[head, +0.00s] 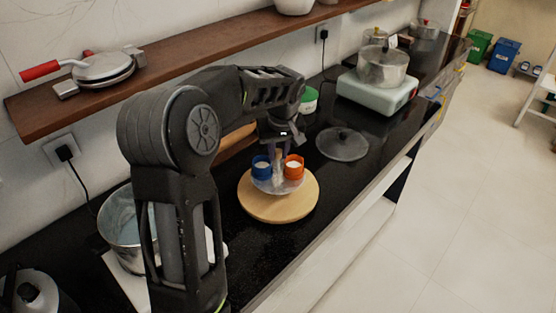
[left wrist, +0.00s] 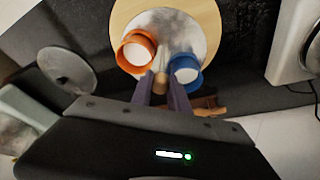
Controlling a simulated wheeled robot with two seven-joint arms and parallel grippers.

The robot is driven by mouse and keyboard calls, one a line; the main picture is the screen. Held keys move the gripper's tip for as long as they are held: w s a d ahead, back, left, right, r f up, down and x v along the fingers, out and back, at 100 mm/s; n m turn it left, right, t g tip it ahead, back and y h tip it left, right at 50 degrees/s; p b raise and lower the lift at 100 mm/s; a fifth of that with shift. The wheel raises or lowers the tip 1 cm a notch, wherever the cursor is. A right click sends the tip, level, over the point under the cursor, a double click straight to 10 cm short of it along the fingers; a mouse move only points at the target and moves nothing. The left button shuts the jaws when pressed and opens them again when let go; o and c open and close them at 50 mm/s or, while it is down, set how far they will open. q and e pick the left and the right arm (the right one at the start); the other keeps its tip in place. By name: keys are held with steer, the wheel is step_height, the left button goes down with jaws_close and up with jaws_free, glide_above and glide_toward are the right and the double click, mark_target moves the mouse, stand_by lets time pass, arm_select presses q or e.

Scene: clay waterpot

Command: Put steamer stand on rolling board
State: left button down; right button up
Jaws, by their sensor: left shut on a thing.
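The steamer stand (head: 276,186) is a shiny round plate with a blue cup (head: 261,167) and an orange cup (head: 293,167) on it and a short wooden handle between them. It appears upright, over the round wooden rolling board (head: 266,209) on the black counter. I cannot tell if the stand touches the board. My left gripper (head: 277,152) is above the stand, shut on its handle. In the left wrist view the fingers (left wrist: 163,94) close around the handle, and the plate (left wrist: 178,30) lies within the board's outline (left wrist: 122,14). My right gripper is out of view.
A dark round lid (head: 342,144) lies on the counter behind the board. A pot (head: 382,67) stands on a pale green appliance (head: 377,92) at the back. A metal pot (head: 122,222) is at the left. A wooden shelf (head: 190,58) runs along the wall.

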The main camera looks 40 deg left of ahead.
mark_target(278, 158)
arm_select(q)
steer(key=shift+f, duration=1.6)
steer(key=shift+f, duration=0.15)
steer(key=c, duration=1.3)
jaws_free()
steer(key=shift+o, duration=0.2)
steer(key=shift+r, duration=0.25)
steer(key=v, duration=1.2)
steer(key=shift+b, duration=0.4)
steer(key=shift+a, duration=0.1)
